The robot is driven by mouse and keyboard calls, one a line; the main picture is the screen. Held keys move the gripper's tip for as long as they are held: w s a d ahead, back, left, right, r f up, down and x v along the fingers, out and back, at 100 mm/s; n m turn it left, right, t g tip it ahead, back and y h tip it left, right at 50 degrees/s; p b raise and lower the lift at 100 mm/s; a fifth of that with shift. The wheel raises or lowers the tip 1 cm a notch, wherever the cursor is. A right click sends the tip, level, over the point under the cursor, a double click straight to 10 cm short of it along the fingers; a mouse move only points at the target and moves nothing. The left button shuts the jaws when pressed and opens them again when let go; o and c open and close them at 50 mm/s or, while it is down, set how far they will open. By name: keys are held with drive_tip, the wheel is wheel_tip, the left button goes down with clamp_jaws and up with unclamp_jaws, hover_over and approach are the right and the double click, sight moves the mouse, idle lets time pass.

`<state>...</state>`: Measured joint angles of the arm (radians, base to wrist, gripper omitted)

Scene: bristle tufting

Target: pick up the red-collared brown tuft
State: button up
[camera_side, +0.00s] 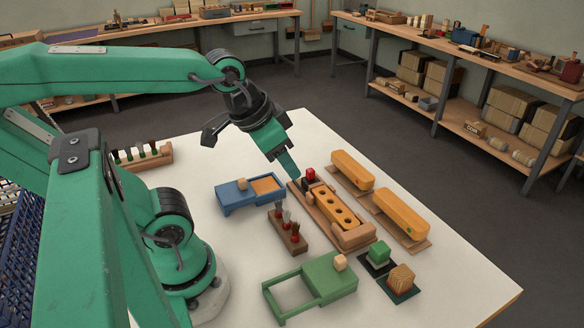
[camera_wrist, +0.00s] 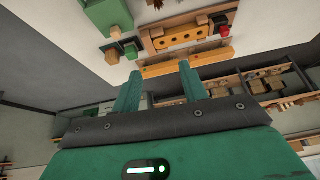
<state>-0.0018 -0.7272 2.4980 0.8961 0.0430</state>
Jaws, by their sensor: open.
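A small brown rack (camera_side: 286,236) on the white table holds several upright tufts with red collars. They are small, and their bristles look grey to dark, so I cannot tell surely which one is brown. My gripper (camera_side: 293,175) is in the air above and behind this rack, slanting down to the right, near a red block (camera_side: 311,174). In the wrist view my gripper (camera_wrist: 160,84) shows two green fingers apart with nothing between them. The red-collared tufts cannot be made out clearly in the wrist view.
An orange block with holes (camera_side: 335,207) lies in a wooden holder right of the rack. A blue tray (camera_side: 233,197) stands behind left, a green frame (camera_side: 318,280) in front. Another tuft rack (camera_side: 145,157) is far left. Bare table lies at front right.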

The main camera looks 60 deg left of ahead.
wheel_tip(320, 180, down, 6)
drive_tip(key=w+f+m+g, duration=0.1)
drive_tip(key=w+m+g, duration=0.2)
drive_tip(key=m, duration=0.3)
drive_tip(key=m+g, duration=0.2)
drive_tip(key=m, duration=0.4)
hover_over(295, 225)
wheel_tip(295, 225, down, 6)
drive_tip(key=shift+w+r, duration=0.1)
drive_tip(key=shift+r, duration=0.1)
drive_tip(key=shift+f+m, duration=0.55)
drive_tip(key=shift+m, duration=0.05)
drive_tip(key=shift+f, duration=0.1)
drive_tip(key=shift+f, duration=1.25)
drive_tip(key=shift+f, duration=0.1)
drive_tip(key=shift+f, duration=2.45)
drive_tip(key=shift+c, duration=0.4)
clamp_jaws()
